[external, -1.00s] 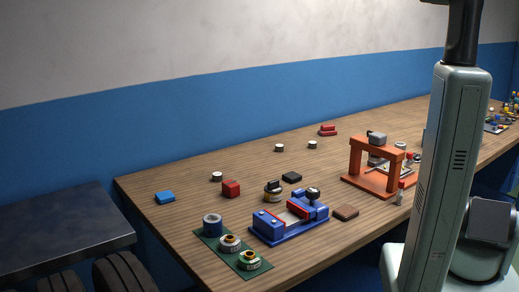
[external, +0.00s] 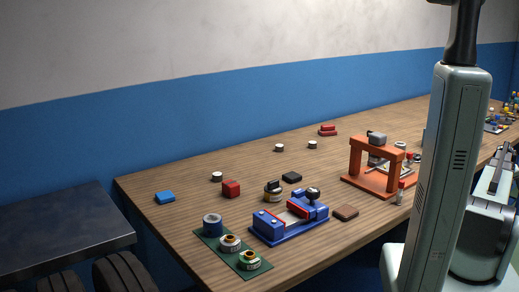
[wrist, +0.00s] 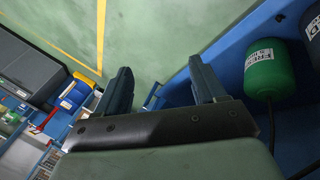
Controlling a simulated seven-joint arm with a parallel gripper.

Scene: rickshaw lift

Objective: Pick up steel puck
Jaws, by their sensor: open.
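Several small pale-topped round pieces with dark sides lie on the wooden table in the external view: one near the left (external: 217,176), one at the back (external: 279,147) and one to its right (external: 312,145). I cannot tell whether any of them is the steel puck. My gripper (wrist: 163,82) shows in the wrist view with its two dark fingers apart and nothing between them. It faces the green floor, away from the tabletop. In the external view, my arm is at the right and my gripper cannot be made out.
The wooden table (external: 190,210) holds a blue vise (external: 268,224), an orange press frame (external: 358,160), a green mat (external: 208,241) with round parts, and red, blue and black blocks. A green cylinder (wrist: 265,72) stands at right in the wrist view.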

